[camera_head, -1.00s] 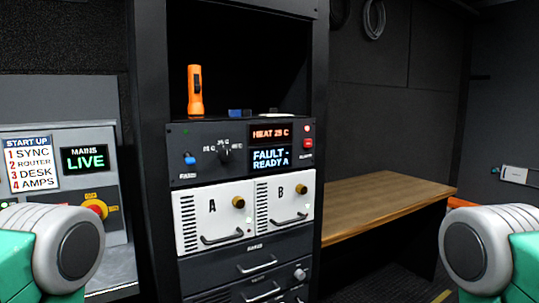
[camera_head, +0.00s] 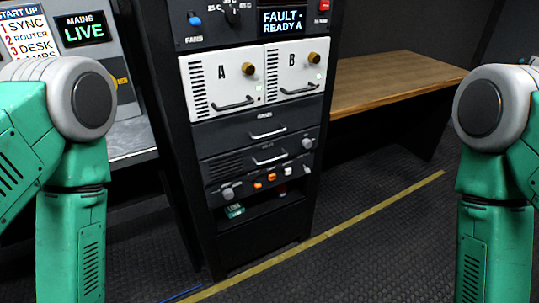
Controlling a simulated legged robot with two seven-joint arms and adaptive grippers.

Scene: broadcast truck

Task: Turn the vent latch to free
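The equipment rack stands in the middle of the view. Its slotted grey panel (camera_head: 232,169) has a handle and a round grey knob (camera_head: 307,144) at its right end. I cannot tell whether this knob is the vent latch, as no label is readable. White modules A (camera_head: 222,85) and B (camera_head: 293,71) sit above, each with a brass knob and a black handle. My teal and grey arm links show at left and right. Both grippers are outside the view.
A lower panel has orange and white buttons (camera_head: 258,185) and a grey knob. A small green box (camera_head: 234,210) lies in the open bay below. A wooden desk (camera_head: 385,80) stands right of the rack. The floor in front, with its yellow line (camera_head: 345,225), is clear.

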